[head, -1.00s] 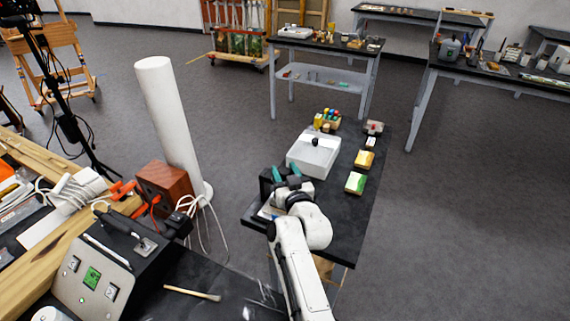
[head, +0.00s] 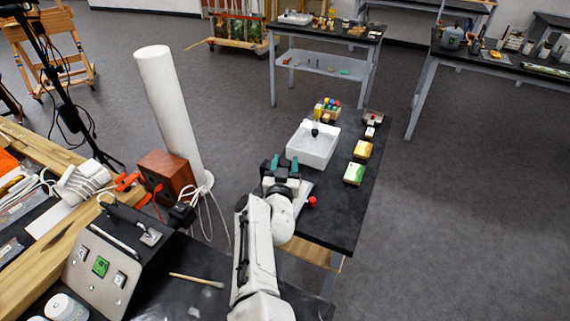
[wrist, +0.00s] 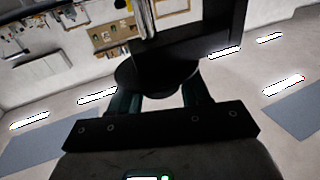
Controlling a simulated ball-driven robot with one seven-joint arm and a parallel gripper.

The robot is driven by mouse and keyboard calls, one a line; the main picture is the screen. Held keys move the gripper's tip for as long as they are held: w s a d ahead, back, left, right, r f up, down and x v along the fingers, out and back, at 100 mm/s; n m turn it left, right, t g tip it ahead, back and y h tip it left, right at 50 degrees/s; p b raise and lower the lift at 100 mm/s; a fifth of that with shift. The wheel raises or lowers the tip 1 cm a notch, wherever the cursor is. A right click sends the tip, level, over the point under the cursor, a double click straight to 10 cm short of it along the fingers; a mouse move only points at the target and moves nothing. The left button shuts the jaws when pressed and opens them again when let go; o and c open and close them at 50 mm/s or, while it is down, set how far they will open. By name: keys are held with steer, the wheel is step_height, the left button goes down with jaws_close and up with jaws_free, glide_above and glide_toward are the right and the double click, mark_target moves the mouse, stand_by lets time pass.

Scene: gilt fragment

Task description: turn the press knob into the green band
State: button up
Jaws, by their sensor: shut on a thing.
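My gripper (head: 283,163), with teal fingers, is over the near part of the dark bench. In the wrist view my gripper (wrist: 157,102) is shut on a black round knob (wrist: 153,78), one finger on each side. A dark blocky body, which looks like the press (wrist: 195,35), stands directly behind the knob. In the head view the press is mostly hidden by my gripper and arm. A red ball (head: 312,201) shows just right of my wrist. No green band or pointer mark on the knob can be made out in either view.
A white box (head: 312,150) stands beyond my gripper, with yellow and green blocks (head: 354,173) to its right. A white column (head: 168,110) and a brown box (head: 165,175) stand left. A sloped control panel (head: 105,265) is at front left. Open floor lies right.

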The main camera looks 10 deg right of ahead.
steer(key=shift+a+r+m+h, duration=0.15)
steer(key=shift+m+h, duration=0.25)
steer(key=shift+h, duration=0.2)
steer(key=o, duration=0.9)
steer(key=shift+o, duration=0.2)
steer(key=v, duration=1)
steer(key=shift+s+p, duration=0.35)
steer(key=shift+p, duration=0.1)
